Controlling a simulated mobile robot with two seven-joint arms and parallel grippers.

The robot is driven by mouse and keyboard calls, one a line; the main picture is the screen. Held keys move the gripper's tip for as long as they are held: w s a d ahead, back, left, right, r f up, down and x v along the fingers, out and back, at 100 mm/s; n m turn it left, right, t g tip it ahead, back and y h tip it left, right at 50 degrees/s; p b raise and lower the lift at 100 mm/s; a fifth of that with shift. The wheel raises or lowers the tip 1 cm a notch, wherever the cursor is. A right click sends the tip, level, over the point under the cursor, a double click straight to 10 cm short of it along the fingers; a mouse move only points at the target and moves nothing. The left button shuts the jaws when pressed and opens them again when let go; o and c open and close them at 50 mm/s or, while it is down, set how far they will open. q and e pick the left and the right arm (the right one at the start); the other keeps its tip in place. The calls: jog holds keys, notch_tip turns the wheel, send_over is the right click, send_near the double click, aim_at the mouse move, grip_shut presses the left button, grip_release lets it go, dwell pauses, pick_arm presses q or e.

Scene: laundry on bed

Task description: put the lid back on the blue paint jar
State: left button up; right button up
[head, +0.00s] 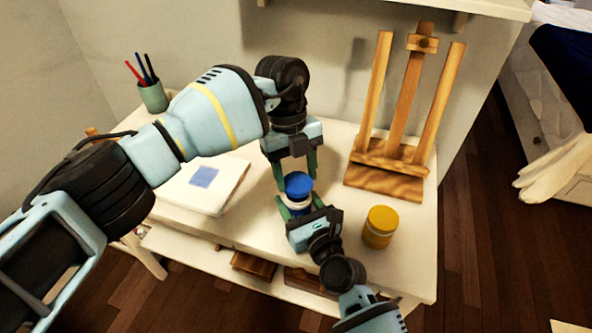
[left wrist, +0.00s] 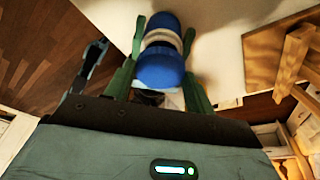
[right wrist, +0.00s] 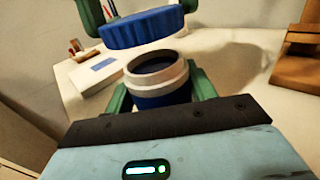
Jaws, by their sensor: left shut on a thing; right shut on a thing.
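The blue lid (head: 298,184) is held from above by my left gripper (head: 297,176), whose green fingers are shut on its sides. The paint jar (right wrist: 158,84) stands below the lid, upright, with a whitish neck, a blue lower body and an open dark mouth. My right gripper (head: 297,212) is shut on the jar from the near side. In the right wrist view the lid (right wrist: 145,30) hangs above the mouth with a gap, slightly left of it. In the left wrist view the lid (left wrist: 160,68) partly covers the jar's neck (left wrist: 162,37).
A jar with a yellow lid (head: 382,217) stands to the right on the white table (head: 340,240). A wooden easel (head: 385,185) is at the back right. A white book (head: 225,180) lies left, and a green pencil cup (head: 154,98) stands at the back left.

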aim_at(298, 206)
pick_arm(q)
jog(key=shift+f, duration=0.85)
jog(key=shift+f, duration=0.6)
